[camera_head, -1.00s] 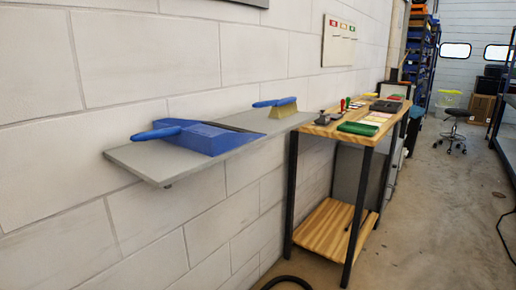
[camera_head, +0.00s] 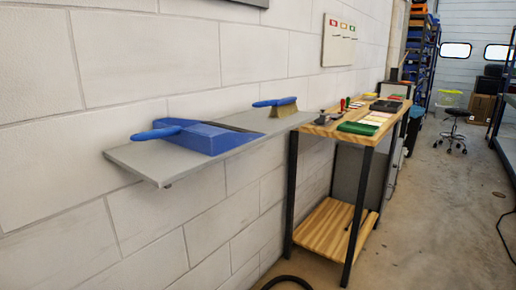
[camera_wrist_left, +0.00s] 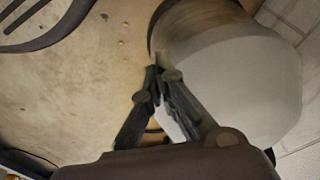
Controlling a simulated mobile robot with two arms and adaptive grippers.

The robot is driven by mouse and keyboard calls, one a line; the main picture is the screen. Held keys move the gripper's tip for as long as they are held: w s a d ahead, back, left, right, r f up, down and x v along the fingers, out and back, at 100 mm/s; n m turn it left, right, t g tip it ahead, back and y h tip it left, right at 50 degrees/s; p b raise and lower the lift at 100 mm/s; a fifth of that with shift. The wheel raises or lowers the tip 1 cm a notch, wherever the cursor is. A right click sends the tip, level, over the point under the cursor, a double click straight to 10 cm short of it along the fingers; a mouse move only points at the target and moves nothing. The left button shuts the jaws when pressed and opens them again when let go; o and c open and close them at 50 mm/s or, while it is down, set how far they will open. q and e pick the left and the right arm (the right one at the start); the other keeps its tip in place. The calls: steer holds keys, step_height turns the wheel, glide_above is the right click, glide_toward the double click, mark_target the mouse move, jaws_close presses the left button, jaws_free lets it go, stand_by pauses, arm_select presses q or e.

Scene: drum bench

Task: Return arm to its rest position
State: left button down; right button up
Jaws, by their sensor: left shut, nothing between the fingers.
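My left gripper (camera_wrist_left: 158,75) shows only in the left wrist view. Its two dark fingers come together at the tips, shut with nothing between them. Behind the fingers are a pale grey rounded body on the right and a beige surface on the left; I cannot tell how far the fingertips are from either. Neither arm shows in the head view, and my right gripper is in no view.
A grey wall shelf (camera_head: 150,170) carries a blue dustpan (camera_head: 208,138) and a blue-handled brush (camera_head: 283,108). A wooden bench (camera_head: 340,130) with several small items stands beyond it. A stool (camera_head: 455,113) is farther back. The floor (camera_head: 430,220) right of the bench is mostly open.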

arm_select(q)
steer(key=s+a+f+p, duration=0.1)
steer(key=s+f+p, duration=0.2)
steer(key=s+p, duration=0.3)
steer(key=s+a+f+g+p, duration=0.1)
steer(key=s+f+p, duration=0.2)
steer(key=s+p, duration=0.3)
steer(key=s+a+f+g+p, duration=0.1)
steer(key=s+f+p, duration=0.2)
steer(key=s+p, duration=0.4)
steer(key=shift+s+a+f, duration=0.35)
steer(key=shift+s+a, duration=0.05)
steer(key=shift+s, duration=0.3)
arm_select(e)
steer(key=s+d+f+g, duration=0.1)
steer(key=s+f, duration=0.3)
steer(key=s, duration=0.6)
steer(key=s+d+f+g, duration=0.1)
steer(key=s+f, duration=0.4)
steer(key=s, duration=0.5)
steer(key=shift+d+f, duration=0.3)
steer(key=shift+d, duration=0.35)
